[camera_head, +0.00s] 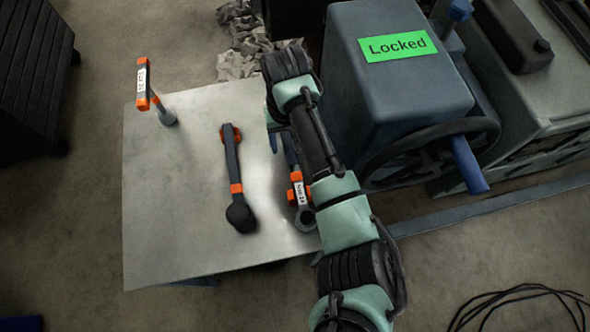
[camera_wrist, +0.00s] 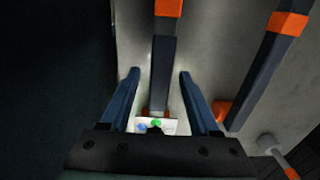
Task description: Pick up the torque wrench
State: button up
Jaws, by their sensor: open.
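Two long dark wrenches with orange bands lie on the metal table (camera_head: 180,240); I cannot tell for certain which is the torque wrench. The right wrench (camera_head: 299,192) has a ring end and a white label, and my arm partly hides it. The middle wrench (camera_head: 234,172) has a round black head. My gripper (camera_wrist: 159,71) is open, its blue fingers on either side of the right wrench's dark shaft (camera_wrist: 165,55) in the wrist view. Contact is not clear. The middle wrench (camera_wrist: 262,65) lies outside the fingers, to the right in that view.
A labelled orange tool (camera_head: 148,85) stands upright at the table's back left. A blue-grey machine (camera_head: 400,80) with a green "Locked" sign and a handwheel stands close right of my arm. Crumpled grey material (camera_head: 240,65) lies beyond the table.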

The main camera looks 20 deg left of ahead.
jog(key=shift+f, duration=0.9)
jog(key=shift+c, duration=0.3)
grip_shut()
jog(key=shift+r, duration=0.1)
